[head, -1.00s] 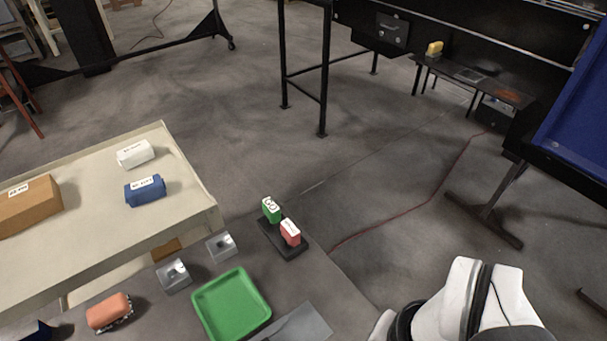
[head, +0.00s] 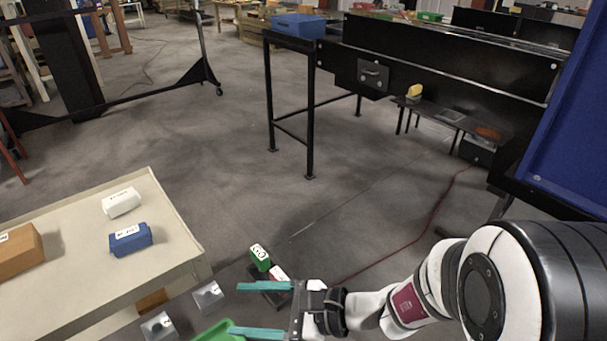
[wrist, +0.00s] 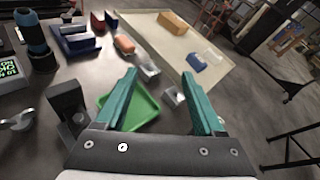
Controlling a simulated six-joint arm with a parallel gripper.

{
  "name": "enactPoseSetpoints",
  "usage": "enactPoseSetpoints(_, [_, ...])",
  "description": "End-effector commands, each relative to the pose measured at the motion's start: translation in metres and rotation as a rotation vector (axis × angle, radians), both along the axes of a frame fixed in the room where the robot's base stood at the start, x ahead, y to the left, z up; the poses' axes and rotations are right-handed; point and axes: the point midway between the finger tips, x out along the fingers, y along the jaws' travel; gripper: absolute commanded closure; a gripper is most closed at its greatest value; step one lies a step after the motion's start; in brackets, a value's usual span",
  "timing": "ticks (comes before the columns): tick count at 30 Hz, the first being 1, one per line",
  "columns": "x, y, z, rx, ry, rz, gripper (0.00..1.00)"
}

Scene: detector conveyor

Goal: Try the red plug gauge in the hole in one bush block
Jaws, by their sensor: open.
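The red plug gauge (head: 279,273) stands beside the green gauge (head: 260,256) on a black stand (head: 254,271) in the head view. My gripper partly covers the red gauge and the stand. My gripper (head: 234,308) is open and empty, its teal fingers pointing left, above the bench. One bush block (head: 208,296) and a second bush block (head: 159,326) are grey with a hole on top, left of the fingers. In the wrist view my gripper (wrist: 160,73) has its fingers apart, with bush blocks (wrist: 148,66) (wrist: 174,97) beyond. I cannot make out the red gauge there.
A green tray (head: 218,331) lies under the lower finger. A cream cart (head: 75,245) with white, blue and brown boxes stands left. The wrist view also shows an orange object (wrist: 124,45), a blue holder (wrist: 75,42) and a dark fixture (wrist: 68,108).

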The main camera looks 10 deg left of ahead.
Motion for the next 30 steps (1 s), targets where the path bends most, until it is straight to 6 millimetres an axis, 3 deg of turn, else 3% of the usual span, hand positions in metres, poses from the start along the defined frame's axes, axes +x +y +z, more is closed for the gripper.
enactPoseSetpoints(1, [0.033, -0.001, -0.025, 0.055, 0.088, -0.161, 0.3])
enactPoseSetpoints(3, [0.077, -0.015, -0.065, 0.092, 0.172, -0.401, 0.3])
enactPoseSetpoints(6, [0.108, -0.042, -0.116, 0.083, 0.244, -0.642, 0.3])
enactPoseSetpoints(9, [0.119, -0.057, -0.142, 0.063, 0.271, -0.754, 0.3])
enactPoseSetpoints(14, [0.132, -0.049, -0.153, 0.058, 0.273, -0.777, 0.3])
enactPoseSetpoints(21, [0.164, -0.017, -0.171, 0.059, 0.273, -0.774, 0.3])
enactPoseSetpoints(29, [0.169, -0.012, -0.174, 0.061, 0.275, -0.777, 0.3])
enactPoseSetpoints(30, [0.169, -0.012, -0.174, 0.061, 0.275, -0.777, 0.34])
